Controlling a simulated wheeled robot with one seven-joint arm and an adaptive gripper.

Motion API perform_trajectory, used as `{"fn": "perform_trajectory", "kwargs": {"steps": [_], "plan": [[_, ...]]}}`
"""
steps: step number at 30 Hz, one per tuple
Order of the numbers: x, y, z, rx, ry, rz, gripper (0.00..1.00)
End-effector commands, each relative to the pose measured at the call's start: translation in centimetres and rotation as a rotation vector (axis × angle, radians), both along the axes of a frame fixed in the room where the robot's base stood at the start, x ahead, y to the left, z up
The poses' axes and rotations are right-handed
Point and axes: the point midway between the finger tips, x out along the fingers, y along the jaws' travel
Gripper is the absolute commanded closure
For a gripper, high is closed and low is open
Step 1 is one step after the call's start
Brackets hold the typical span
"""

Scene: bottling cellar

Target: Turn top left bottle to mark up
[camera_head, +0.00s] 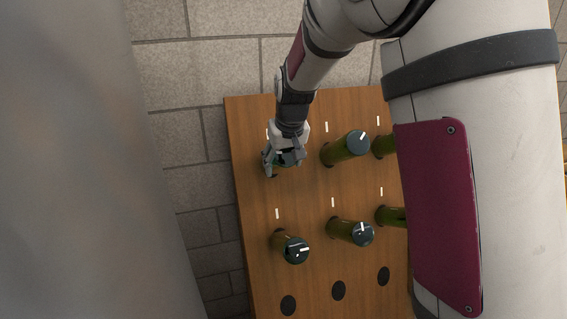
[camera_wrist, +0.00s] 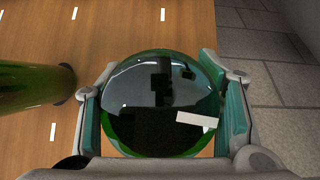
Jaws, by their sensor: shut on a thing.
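The top left bottle (camera_head: 286,159) sticks out of the wooden rack (camera_head: 305,185), mostly hidden by my gripper (camera_head: 285,163) in the head view. In the wrist view, its round dark base (camera_wrist: 150,95) faces the camera. The white mark (camera_wrist: 197,119) on the base points right and slightly down there. My gripper (camera_wrist: 163,108) is shut on this bottle, with green pads against both sides. A short white tick on the rack by this bottle is nearly hidden behind my gripper in the head view.
The top middle bottle (camera_head: 346,148) stands close to the right; it shows at left in the wrist view (camera_wrist: 30,88). Other bottles (camera_head: 291,247) stand below and right, some behind my body. Empty dark holes (camera_head: 338,290) line the bottom. Stone paving (camera_head: 185,135) lies left.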

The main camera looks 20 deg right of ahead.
Motion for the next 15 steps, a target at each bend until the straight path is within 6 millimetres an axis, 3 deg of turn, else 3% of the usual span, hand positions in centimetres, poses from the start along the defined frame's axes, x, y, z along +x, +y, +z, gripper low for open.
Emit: {"fn": "perform_trajectory", "kwargs": {"steps": [15], "plan": [[0.32, 0.4, -0.11, 0.376, -0.004, -0.3, 0.69]]}}
